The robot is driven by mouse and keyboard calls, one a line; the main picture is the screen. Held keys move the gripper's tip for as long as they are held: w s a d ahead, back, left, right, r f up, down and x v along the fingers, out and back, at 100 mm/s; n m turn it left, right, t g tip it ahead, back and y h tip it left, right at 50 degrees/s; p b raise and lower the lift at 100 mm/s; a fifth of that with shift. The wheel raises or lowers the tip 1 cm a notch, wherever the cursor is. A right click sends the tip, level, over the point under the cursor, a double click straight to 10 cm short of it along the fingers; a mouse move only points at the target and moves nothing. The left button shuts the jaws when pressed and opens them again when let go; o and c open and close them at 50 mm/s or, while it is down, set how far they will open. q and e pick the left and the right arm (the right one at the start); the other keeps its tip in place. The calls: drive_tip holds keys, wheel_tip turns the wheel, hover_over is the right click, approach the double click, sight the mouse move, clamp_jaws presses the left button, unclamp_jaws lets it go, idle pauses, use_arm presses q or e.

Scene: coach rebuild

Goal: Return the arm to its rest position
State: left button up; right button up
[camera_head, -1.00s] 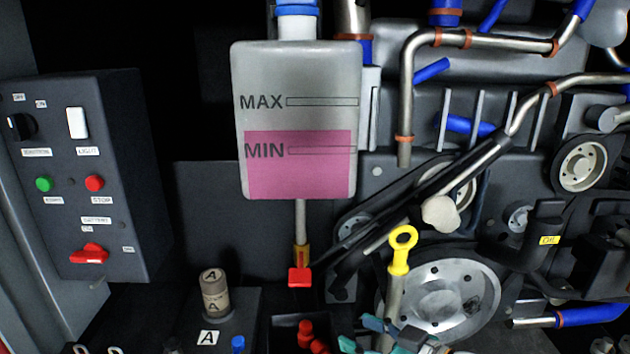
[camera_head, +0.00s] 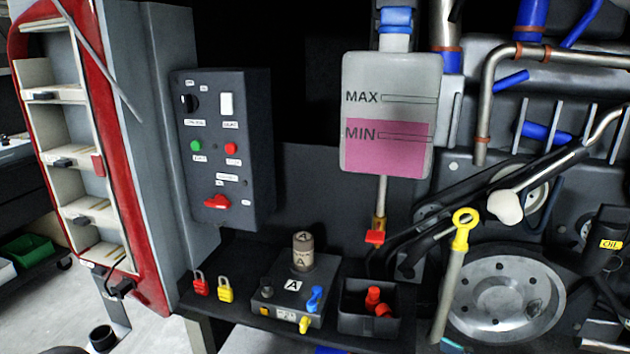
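The task names no object besides the arm. A small teal piece (camera_head: 450,345) shows at the bottom edge, below the yellow-ringed dipstick (camera_head: 465,217). It looks like the tip of my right gripper, but nearly all of it is cut off, so I cannot tell whether it is open or shut. My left gripper is not in the picture. The dipstick stands in its grey tube, left of the large pulley (camera_head: 503,305).
A coolant tank (camera_head: 390,150) with pink fluid hangs in the middle. A control panel (camera_head: 222,150) is at left, beside a red-edged shelf rack (camera_head: 140,240). Padlocks (camera_head: 225,289), a block marked A (camera_head: 290,288) and a black bin (camera_head: 368,322) with red pieces sit on the ledge.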

drive_tip(key=s+a+f+m+g+p, duration=0.1)
drive_tip(key=a+f+m+g+p, duration=0.2)
drive_tip(key=f, duration=0.5)
drive_tip(key=s+a+f+m+g+p, duration=0.1)
drive_tip(key=a+f+g+p, duration=0.15)
drive_tip(key=a+f, duration=0.35)
drive_tip(key=s+f+m+g+h+p, duration=0.2)
drive_tip(key=s+f+g, duration=0.4)
drive_tip(key=s+f, duration=0.7)
drive_tip(key=shift+s+d+f+m+h, duration=0.35)
drive_tip(key=shift+d+f+m+h, duration=0.1)
drive_tip(key=shift+f+m+h, duration=0.45)
drive_tip(key=shift+g, duration=0.25)
drive_tip(key=shift+c, duration=0.2)
